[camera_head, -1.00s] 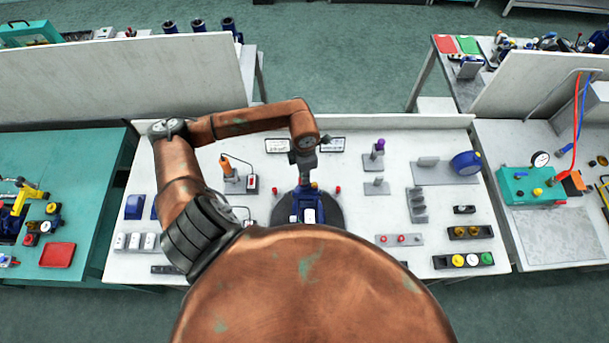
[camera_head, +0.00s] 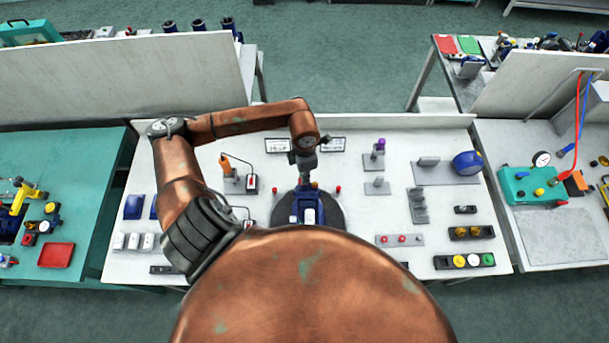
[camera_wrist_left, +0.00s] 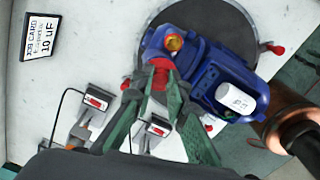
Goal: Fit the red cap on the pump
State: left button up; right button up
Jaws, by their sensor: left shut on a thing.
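The blue pump (camera_head: 307,210) sits on a dark round turntable (camera_head: 332,211). It shows larger in the left wrist view (camera_wrist_left: 215,72), with a white cylinder on its side and an orange-yellow fitting at its upper left end. My left gripper (camera_wrist_left: 162,82) is shut on the red cap (camera_wrist_left: 160,68), at that end of the pump. The cap is close to the blue housing; I cannot tell whether it is seated. In the head view my left gripper (camera_head: 305,172) is above the far end of the pump, and the cap is hidden there. My right gripper is not in view.
Red knobs stand around the turntable, one at its right (camera_wrist_left: 275,49). A holder with an orange-handled tool (camera_head: 228,172) stands left of the pump. A tray with white, yellow and green caps (camera_head: 465,261) is at the front right. Job cards (camera_head: 277,146) lie behind the pump.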

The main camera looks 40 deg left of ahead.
pick_arm(q)
jog(key=shift+f+b, duration=0.35)
jog(key=o, duration=0.8)
jog(key=shift+r+p, duration=1.5)
jog(key=shift+r, duration=1.55)
jog(key=shift+r, duration=0.1)
notch_tip(320, 180, up, 12)
